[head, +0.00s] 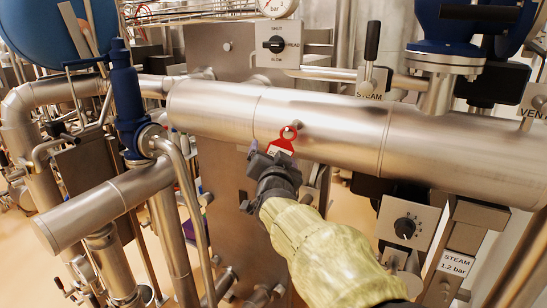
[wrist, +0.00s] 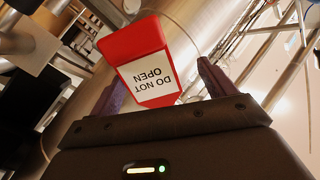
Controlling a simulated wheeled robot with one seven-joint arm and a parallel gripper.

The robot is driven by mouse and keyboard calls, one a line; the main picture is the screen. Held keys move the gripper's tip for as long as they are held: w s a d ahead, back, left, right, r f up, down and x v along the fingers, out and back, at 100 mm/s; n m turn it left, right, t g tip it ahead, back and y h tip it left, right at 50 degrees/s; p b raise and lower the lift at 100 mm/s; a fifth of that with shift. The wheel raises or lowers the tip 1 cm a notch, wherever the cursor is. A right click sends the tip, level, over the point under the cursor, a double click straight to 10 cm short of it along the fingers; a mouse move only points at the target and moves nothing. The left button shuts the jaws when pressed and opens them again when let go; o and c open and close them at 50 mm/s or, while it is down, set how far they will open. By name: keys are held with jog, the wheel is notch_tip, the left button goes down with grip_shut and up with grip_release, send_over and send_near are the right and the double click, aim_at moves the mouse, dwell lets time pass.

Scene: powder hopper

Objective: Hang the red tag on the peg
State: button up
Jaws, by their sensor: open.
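The red tag (head: 281,145) has a ring at its top and a white label. In the head view its ring appears around the short metal peg (head: 291,130) on the front of the large pipe, with the peg's end showing inside the ring. My gripper (head: 268,158) is just below and in front of the tag, covering its lower part. In the wrist view the tag (wrist: 140,50) lies between the spread fingers of my gripper (wrist: 160,85). Its label reads "DO NOT OPEN" upside down. Gaps show beside the tag, and the peg is not clear there.
The large steel pipe (head: 340,133) runs across behind the tag. A blue valve (head: 127,105) stands at left. A switch box (head: 278,45) is above, and a dial box (head: 408,222) is below right. Pipework crowds the lower left.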

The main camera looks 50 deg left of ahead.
jog(key=b+v, duration=0.6)
jog(key=v, duration=1.1)
jog(key=shift+b, duration=0.35)
jog(key=shift+s+d, duration=0.1)
jog(key=shift+s, duration=0.05)
